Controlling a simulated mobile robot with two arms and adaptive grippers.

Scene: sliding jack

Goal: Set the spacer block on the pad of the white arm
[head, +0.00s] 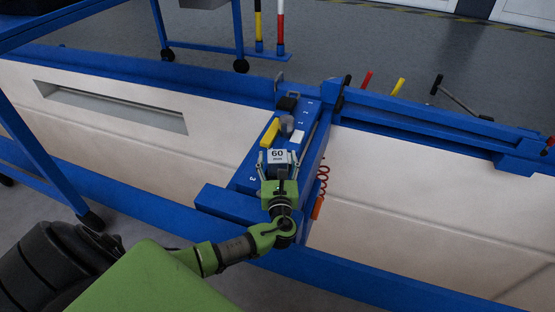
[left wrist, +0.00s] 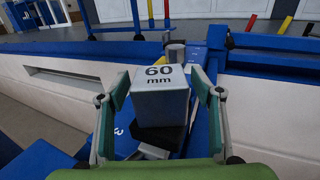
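The spacer block (head: 278,157), grey with a light top marked "60 mm", is over the near part of the blue beam. It also shows in the left wrist view (left wrist: 161,100). My left gripper (head: 277,166) has one finger on each side of the block, the fingertips against its sides, so it looks shut on it. A black piece (left wrist: 160,138) shows directly under the block; I cannot tell whether they touch. A pale piece (left wrist: 153,152) shows below that, mostly hidden; I cannot tell whether it is the white arm. My right gripper is out of view.
Pale panels (head: 430,200) flank the beam.

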